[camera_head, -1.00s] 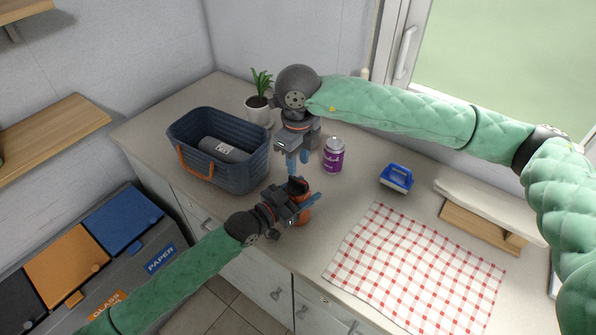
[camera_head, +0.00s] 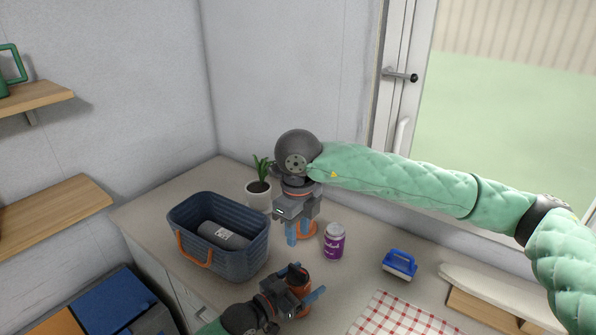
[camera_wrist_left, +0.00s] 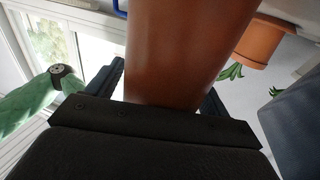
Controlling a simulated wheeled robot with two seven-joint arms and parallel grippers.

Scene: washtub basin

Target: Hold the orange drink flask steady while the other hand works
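The orange drink flask (camera_head: 301,283) stands on the counter near its front edge, with a dark top. My left gripper (camera_head: 308,291) has one finger on each side of it and appears shut on it. In the left wrist view the flask (camera_wrist_left: 185,50) fills the space between the fingers, and its ends are out of view. My right gripper (camera_head: 299,232) is above and behind the flask, apart from it, with its blue fingertips apart. A flat orange base (camera_head: 308,230) shows behind those fingers, and an orange pot-like thing (camera_wrist_left: 262,42) shows in the left wrist view.
A dark blue basket (camera_head: 240,262) holding a grey cylinder (camera_head: 222,234) stands left of the flask. A purple can (camera_head: 334,242) is close to the right.

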